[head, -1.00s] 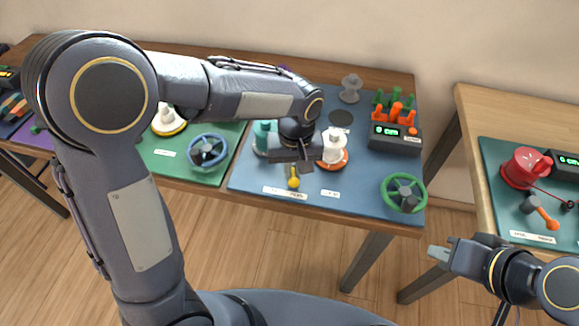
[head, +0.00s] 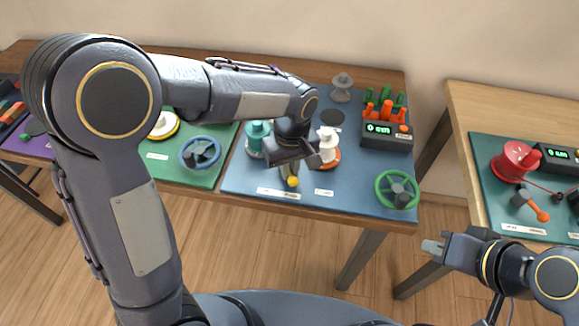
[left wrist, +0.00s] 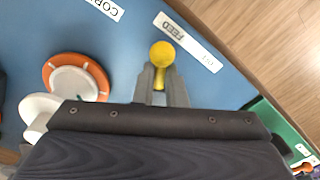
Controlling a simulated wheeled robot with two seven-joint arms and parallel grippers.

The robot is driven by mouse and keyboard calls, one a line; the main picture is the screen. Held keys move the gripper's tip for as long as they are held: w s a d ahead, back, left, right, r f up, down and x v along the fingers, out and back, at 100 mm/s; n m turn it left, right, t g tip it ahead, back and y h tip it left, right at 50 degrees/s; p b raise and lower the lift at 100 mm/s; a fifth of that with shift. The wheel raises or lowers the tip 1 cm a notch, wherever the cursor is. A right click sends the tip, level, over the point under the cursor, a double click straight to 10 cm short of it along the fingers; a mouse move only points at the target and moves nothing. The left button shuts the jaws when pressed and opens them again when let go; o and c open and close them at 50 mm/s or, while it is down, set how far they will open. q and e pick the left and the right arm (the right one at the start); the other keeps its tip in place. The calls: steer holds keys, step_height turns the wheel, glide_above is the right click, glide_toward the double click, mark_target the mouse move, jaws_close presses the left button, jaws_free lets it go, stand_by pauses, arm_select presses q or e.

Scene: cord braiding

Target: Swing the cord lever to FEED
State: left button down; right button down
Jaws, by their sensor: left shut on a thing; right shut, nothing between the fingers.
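The cord lever (head: 292,182) has a yellow ball knob and stands at the front of the blue board. In the left wrist view its knob (left wrist: 162,54) is close beside the FEED label (left wrist: 173,29). My left gripper (head: 288,167) is shut on the lever just behind the knob; in the left wrist view its fingers (left wrist: 162,78) sit on either side of the shaft. The lever's base is hidden by my gripper. My right gripper (head: 433,246) is shut and empty, off the front of the tables at the right.
A white spool on an orange base (head: 327,146) is close right of my left gripper, with a teal spool (head: 257,137) to its left. A green handwheel (head: 397,190) is at the board's front right. A counter box (head: 387,136) reading 0 cm stands behind it.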

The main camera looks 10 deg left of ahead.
mark_target(291, 173)
arm_select(q)
steer(key=c, duration=1.5)
jaws_free()
steer(key=shift+s, duration=0.15)
step_height(291, 173, up, 8)
steer(key=shift+d+f+p, duration=0.15)
steer(key=shift+p, duration=0.25)
